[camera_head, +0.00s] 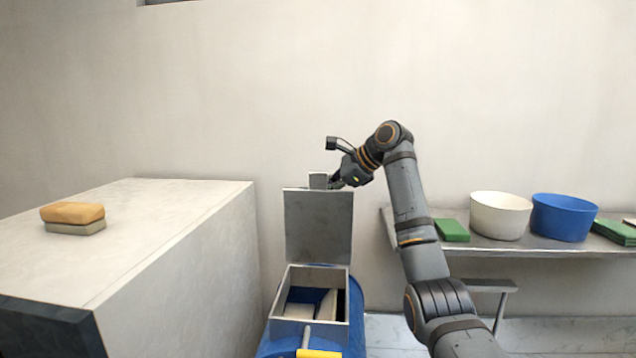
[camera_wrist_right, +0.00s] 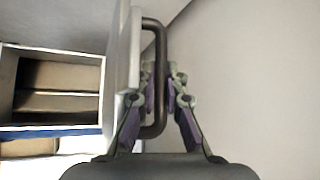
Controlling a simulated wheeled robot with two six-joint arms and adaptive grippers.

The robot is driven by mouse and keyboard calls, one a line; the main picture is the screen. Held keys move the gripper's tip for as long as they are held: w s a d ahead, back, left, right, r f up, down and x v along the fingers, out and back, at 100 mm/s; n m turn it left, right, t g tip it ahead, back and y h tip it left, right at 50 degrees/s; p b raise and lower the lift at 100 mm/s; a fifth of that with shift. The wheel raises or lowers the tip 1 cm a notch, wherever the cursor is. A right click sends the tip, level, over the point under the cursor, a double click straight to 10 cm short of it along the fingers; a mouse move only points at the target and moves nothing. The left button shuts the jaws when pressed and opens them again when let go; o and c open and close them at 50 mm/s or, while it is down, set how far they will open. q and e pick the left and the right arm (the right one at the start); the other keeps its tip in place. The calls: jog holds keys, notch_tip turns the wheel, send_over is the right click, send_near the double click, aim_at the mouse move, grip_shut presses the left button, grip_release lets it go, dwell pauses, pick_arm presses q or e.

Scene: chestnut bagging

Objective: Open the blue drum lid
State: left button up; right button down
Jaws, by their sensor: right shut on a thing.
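The blue drum (camera_head: 357,325) stands low in the middle of the head view, with a square grey metal opening (camera_head: 279,301) on top. Its grey lid (camera_head: 318,228) stands upright at the back of the opening. My right gripper (camera_head: 337,182) is at the lid's top edge. In the right wrist view, my right gripper (camera_wrist_right: 167,98) is shut on the dark lid handle (camera_wrist_right: 161,62). The lid (camera_wrist_right: 122,65) shows edge-on beside it, and the opening (camera_wrist_right: 8,98) shows at the left. My left gripper is not in view.
A pale block counter (camera_head: 150,230) at the left bears stacked sponges (camera_head: 72,214). A metal shelf (camera_head: 480,245) at the right holds a white bowl (camera_head: 500,216), a blue bowl (camera_head: 563,218) and green pads (camera_head: 452,230). A yellow-handled thing (camera_head: 318,354) is at the drum's front. A plain wall stands behind.

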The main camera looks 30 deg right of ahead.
jog(key=shift+w+d+f+m+g+y+p, duration=0.15)
jog(key=shift+w+d+f+g+y+p, duration=0.1)
jog(key=shift+w+d, duration=0.25)
jog(key=shift+w+d+f+m+g+y+p, duration=0.15)
jog(key=shift+w+d+p, duration=0.1)
jog(key=shift+w, duration=0.3)
jog(key=c, duration=1.7)
grip_release()
jog(key=shift+o, duration=0.2)
jog(key=shift+w+d+f, duration=0.1)
jog(key=shift+f, duration=0.05)
jog(key=v, duration=1.2)
jog(key=shift+r, duration=0.2)
